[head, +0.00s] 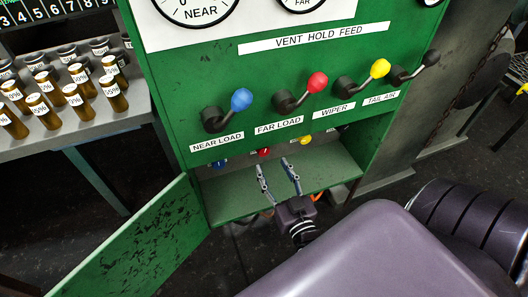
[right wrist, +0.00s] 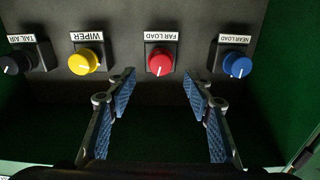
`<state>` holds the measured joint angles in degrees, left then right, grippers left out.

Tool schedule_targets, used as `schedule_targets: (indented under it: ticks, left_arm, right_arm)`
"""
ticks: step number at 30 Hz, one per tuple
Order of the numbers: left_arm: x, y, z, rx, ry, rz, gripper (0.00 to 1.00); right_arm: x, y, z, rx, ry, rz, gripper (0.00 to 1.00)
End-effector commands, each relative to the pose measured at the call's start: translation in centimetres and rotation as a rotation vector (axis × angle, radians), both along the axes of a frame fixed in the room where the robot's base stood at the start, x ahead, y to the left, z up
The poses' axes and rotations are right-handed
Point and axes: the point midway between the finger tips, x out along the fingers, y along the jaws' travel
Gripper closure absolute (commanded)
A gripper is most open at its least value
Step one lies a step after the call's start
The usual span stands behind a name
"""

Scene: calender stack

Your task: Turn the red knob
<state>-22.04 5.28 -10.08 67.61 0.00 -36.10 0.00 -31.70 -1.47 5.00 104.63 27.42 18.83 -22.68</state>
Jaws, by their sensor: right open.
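The red knob (right wrist: 160,62) is under the FAR LOAD label on a dark panel in the right wrist view, where the labels appear upside down. It also shows small in the head view (head: 264,153), at the top of the open lower compartment. My right gripper (right wrist: 162,88) is open. Its two fingers are apart, left and right of the red knob's line, and nothing is between them. In the head view my right gripper (head: 272,162) reaches into the compartment, below the red knob. My left gripper is in neither view.
A blue knob (right wrist: 237,66) and a yellow knob (right wrist: 83,62) flank the red one; a black knob (right wrist: 10,65) is farther left. Above are levers, one red-tipped (head: 317,82). The open green door (head: 140,245) stands left of the compartment. A bench (head: 75,135) holds several labelled vials.

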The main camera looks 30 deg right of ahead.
Motion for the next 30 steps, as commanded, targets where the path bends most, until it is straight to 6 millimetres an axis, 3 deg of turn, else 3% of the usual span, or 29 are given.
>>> schedule_targets:
  ticks: [15,27,30]
  left_arm:
    - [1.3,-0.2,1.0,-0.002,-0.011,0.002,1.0]
    - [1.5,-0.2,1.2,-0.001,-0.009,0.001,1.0]
    - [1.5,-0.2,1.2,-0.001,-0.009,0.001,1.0]
  right_arm:
    - [6.6,-1.6,0.1,-0.001,-0.004,0.001,0.53]
    - [7.4,-1.7,0.1,0.0,-0.001,0.002,0.53]
    - [7.4,-1.7,0.1,0.0,-0.001,0.002,0.63]
